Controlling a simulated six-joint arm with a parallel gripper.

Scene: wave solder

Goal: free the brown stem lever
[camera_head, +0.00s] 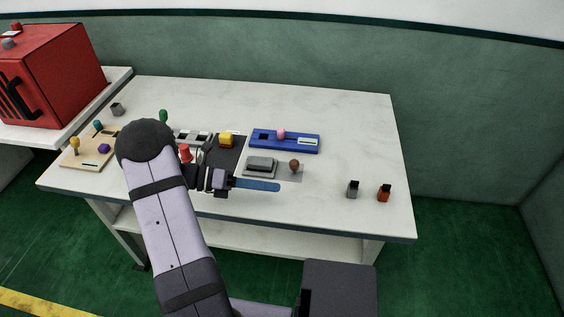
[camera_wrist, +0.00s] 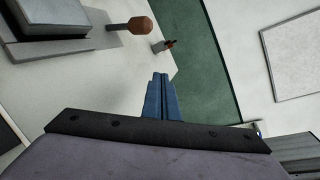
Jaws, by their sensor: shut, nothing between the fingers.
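The brown stem lever (camera_head: 294,166) has a rounded brown knob and stands at the right end of a grey plate (camera_head: 287,177) near the front of the white table. A grey block (camera_head: 262,163) sits on the same plate, left of the lever. My gripper (camera_head: 278,187) has long blue fingers, shut and empty, pointing right just in front of the plate. In the wrist view the blue fingers (camera_wrist: 160,77) are together, apart from the knob.
A blue panel (camera_head: 258,146) with a pink knob lies behind the plate. Two small blocks, grey (camera_head: 353,189) and orange-brown (camera_head: 384,193), stand at the right. The table's back right is clear.

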